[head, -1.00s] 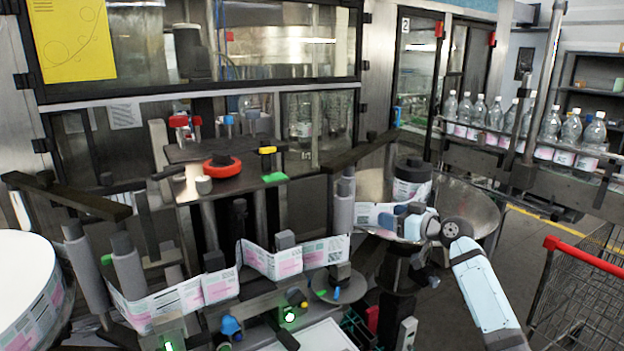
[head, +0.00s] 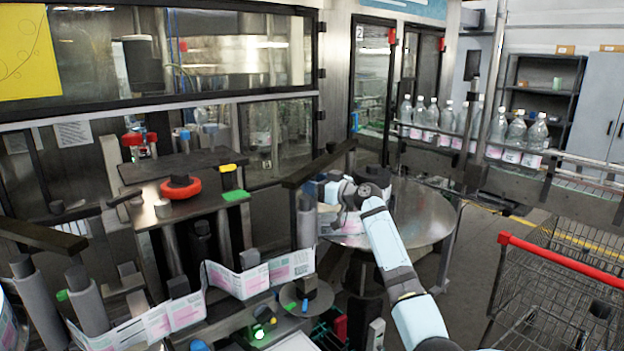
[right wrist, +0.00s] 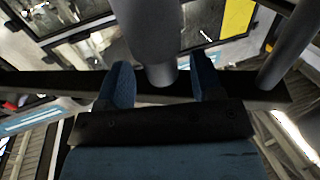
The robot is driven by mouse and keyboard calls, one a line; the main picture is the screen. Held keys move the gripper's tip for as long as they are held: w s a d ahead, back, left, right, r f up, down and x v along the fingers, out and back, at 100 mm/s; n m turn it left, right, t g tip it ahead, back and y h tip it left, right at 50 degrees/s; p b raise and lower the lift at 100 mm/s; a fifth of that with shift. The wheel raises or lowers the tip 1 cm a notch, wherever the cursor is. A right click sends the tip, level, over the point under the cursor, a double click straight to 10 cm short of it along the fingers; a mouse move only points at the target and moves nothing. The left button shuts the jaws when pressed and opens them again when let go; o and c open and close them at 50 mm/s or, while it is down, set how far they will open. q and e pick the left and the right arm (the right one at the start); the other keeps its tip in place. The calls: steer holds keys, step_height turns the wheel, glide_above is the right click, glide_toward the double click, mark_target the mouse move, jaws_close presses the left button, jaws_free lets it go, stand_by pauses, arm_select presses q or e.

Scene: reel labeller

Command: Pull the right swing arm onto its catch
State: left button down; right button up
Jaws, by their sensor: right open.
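The right swing arm (head: 322,163) is a dark bar with a grey roller post (head: 306,222) hanging from it, right of centre in the head view. My right gripper (head: 323,190) is beside the upper part of this post. In the right wrist view its two blue fingers (right wrist: 160,88) are open, with a grey post (right wrist: 150,35) reaching into the space between them. The dark bar crosses behind the fingers. I cannot tell whether either finger touches the post. The catch is not clearly made out. My left gripper is out of view.
The printed label web (head: 240,280) runs low across the front, close below the right post. A round metal table (head: 425,215) stands behind my right arm. A shopping cart (head: 560,270) stands at the right. Bottles (head: 430,115) line the conveyor behind.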

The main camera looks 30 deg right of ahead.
steer(key=shift+w+a, duration=0.25)
steer(key=shift+w, duration=0.4)
steer(key=c, duration=1.1)
steer(key=shift+f, duration=0.1)
